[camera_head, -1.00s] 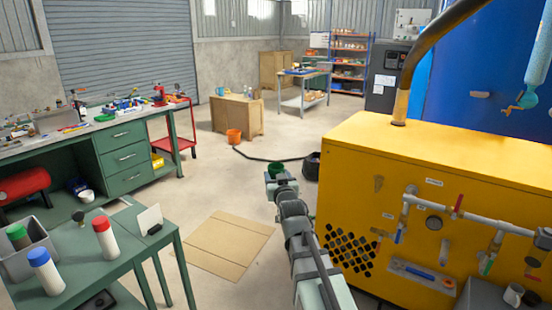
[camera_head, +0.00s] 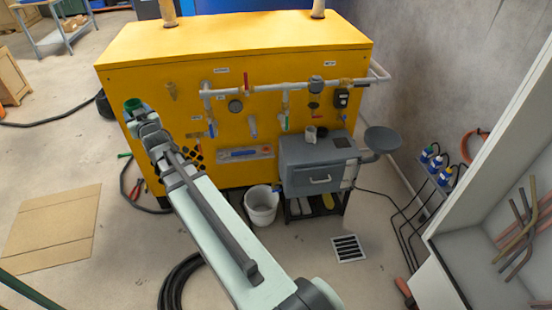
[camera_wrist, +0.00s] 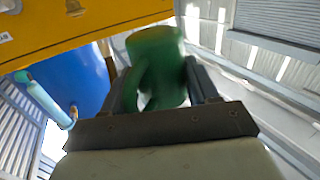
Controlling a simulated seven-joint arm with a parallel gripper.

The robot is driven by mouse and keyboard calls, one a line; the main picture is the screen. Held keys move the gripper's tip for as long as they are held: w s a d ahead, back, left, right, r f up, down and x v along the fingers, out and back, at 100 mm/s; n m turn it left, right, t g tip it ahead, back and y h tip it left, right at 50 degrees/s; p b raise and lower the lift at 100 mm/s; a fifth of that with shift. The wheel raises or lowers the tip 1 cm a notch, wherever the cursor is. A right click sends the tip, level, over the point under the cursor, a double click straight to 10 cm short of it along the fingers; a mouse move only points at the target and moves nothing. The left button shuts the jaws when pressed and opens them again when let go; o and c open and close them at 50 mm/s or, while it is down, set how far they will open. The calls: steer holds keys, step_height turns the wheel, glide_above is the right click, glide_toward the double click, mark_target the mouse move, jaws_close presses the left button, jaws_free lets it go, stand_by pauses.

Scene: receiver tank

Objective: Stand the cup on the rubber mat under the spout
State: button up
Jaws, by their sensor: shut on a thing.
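My gripper (camera_wrist: 155,88) is shut on a green cup (camera_wrist: 155,55), which sits between the fingers in the wrist view and looks tilted. In the head view the green cup (camera_head: 132,104) shows at the end of my arm, in front of the left part of the yellow cabinet (camera_head: 180,85). Several small taps hang from the pipe on the cabinet's front, including a blue-handled tap (camera_head: 212,128). I cannot tell which outlet is the spout. I cannot make out a rubber mat.
A grey box (camera_head: 305,155) stands before the cabinet's right part, with a small white vessel (camera_head: 310,134) on top. A white bucket (camera_head: 262,207) stands on the floor beside it. A pipe runs along the cabinet front. Cardboard (camera_head: 50,232) lies at left.

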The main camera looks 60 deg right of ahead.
steer(key=s+d+f+m+g+h, duration=0.35)
steer(key=s+d+f, duration=0.7)
steer(key=d, duration=0.55)
steer(key=s+d+f+m+g+h, duration=0.2)
steer(key=s+d+f+h, duration=0.35)
steer(key=d+f, duration=0.95)
steer(key=s+d+f+m+g+h, duration=0.25)
steer(key=s+d+f, duration=0.8)
steer(key=d, duration=0.65)
steer(key=s+d+r+m+g, duration=0.2)
steer(key=d+r+g, duration=0.1)
steer(key=r, duration=0.1)
steer(key=shift+d+m+g, duration=0.3)
steer(key=shift+d+m, duration=0.1)
steer(key=shift+h, duration=0.25)
steer(key=shift+f, duration=4.7)
steer(key=shift+f, duration=0.1)
